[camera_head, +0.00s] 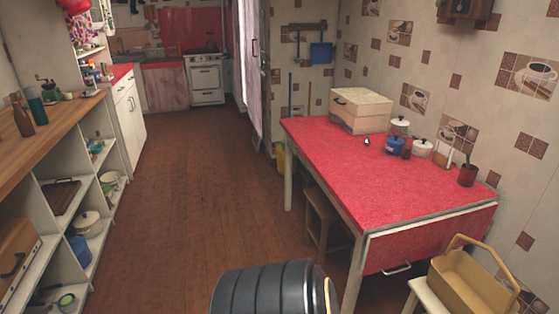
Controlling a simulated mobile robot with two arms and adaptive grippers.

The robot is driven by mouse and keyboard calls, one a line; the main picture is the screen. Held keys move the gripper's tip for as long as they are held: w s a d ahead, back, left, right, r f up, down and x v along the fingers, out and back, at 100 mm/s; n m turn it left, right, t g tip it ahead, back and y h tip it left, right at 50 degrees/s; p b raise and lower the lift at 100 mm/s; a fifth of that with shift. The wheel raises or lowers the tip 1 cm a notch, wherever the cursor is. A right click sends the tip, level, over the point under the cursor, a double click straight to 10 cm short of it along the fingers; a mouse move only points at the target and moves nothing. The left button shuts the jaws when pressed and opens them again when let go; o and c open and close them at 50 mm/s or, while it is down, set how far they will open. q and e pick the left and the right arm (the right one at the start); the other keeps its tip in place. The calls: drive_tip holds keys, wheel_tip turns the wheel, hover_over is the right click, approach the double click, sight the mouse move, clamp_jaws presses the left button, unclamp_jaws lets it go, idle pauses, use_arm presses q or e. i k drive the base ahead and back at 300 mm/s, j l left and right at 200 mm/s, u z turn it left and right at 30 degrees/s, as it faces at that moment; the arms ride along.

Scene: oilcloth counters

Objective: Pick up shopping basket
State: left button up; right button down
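The shopping basket (468,283) is tan-yellow with a tall arched handle. It stands upright at the lower right on a small white stool (428,299), beside the near end of the red table, and its lower right part is cut off by the frame edge. The inside that shows looks empty. Neither of my grippers shows in the head view, so nothing is seen touching the basket.
The red-topped table (350,165) carries a bread box (360,110), jars, pots and a potted plant (467,174). A wooden stool (322,215) is under it. Shelves (70,225) line the left. The brown floor (185,190) between is clear. A dark ribbed form blocks the bottom centre.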

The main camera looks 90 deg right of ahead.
sight(464, 288)
drive_tip(key=z, duration=1.1)
drive_tip(key=j+z, duration=0.1)
drive_tip(key=z, duration=2.05)
drive_tip(key=k+z, duration=0.1)
drive_tip(key=z, duration=1)
